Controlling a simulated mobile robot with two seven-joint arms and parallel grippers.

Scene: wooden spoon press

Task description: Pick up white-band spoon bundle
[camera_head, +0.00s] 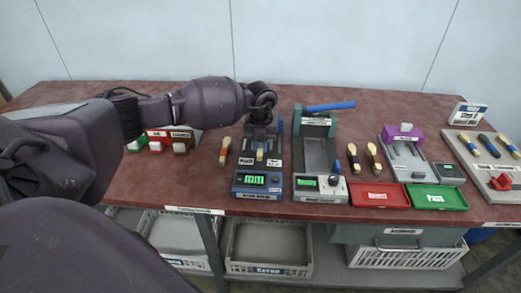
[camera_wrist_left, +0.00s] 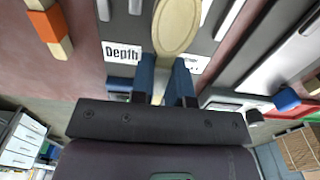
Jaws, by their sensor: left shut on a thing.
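My left gripper (camera_head: 261,143) is over the depth gauge (camera_head: 257,186) with the blue front and the green-lit display. In the left wrist view its two blue fingers (camera_wrist_left: 166,82) are shut on a pale wooden spoon bundle (camera_wrist_left: 177,26). The rounded pale end sticks out beyond the fingers, over the grey gauge bed and its "Depth" label. In the head view only a small pale end of the bundle (camera_head: 260,155) shows. My right gripper is not in view.
An orange-banded bundle (camera_head: 225,152) lies left of the gauge. A second gauge (camera_head: 319,188) with a blue lever stands to its right. Black-banded (camera_head: 353,158) and brown-banded (camera_head: 373,157) bundles lie behind the red tray (camera_head: 378,195). A green tray (camera_head: 437,197) is beside it.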

